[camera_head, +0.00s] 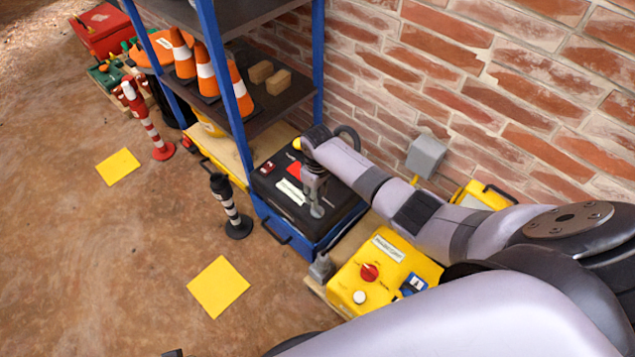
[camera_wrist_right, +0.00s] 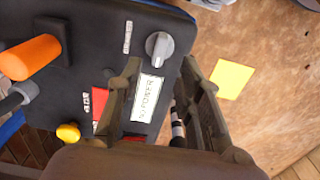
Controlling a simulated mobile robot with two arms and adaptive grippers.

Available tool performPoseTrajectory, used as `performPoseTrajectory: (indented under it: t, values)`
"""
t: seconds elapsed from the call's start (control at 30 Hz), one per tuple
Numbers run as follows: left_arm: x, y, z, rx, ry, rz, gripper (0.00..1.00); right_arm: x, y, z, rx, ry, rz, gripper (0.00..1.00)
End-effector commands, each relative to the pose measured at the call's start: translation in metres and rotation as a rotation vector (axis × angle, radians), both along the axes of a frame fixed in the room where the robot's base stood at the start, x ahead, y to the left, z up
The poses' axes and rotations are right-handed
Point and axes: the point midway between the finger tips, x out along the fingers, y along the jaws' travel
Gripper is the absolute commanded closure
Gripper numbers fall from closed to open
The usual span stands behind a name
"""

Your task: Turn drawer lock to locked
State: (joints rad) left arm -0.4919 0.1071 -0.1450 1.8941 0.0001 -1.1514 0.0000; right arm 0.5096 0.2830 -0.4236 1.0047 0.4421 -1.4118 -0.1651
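A grey rotary knob (camera_wrist_right: 160,46), apparently the drawer lock, sits on the black top of a box (camera_wrist_right: 112,32). Its grip ridge runs roughly up and down in the right wrist view. A small label (camera_wrist_right: 128,37) is beside it. My right gripper (camera_wrist_right: 160,74) is open, its two fingers apart, pointing at the panel with the knob just beyond the tips. A white label (camera_wrist_right: 147,100) shows between the fingers. In the head view my right gripper (camera_head: 315,188) is over the box top, beside the knob (camera_head: 317,211). Only a dark sliver, possibly my left gripper, shows at the bottom edge.
A blue-posted shelf (camera_head: 222,85) with cones stands left of the arm. A yellow control box (camera_head: 385,270) is nearby on the right. A brick wall (camera_head: 480,75) stands behind.

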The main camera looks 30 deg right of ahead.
Motion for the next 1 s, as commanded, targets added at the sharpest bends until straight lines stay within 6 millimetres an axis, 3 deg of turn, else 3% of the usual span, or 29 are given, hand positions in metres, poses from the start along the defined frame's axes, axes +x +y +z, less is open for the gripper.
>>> performPoseTrajectory:
  t: [0.2, 0.37, 1.0]
  values:
    - [0.000, 0.000, 0.000, 0.000, 0.000, 0.000, 1.00, 0.001, 0.000, 0.036, 0.001, -0.002, 0.000, 0.67]
    - [0.000, 0.000, 0.000, 0.000, 0.000, 0.000, 1.00, 0.000, 0.000, 0.051, 0.001, -0.001, -0.001, 0.67]
    - [0.000, 0.000, 0.000, 0.000, 0.000, 0.000, 1.00, 0.000, 0.001, 0.055, 0.001, 0.000, -0.001, 0.67]
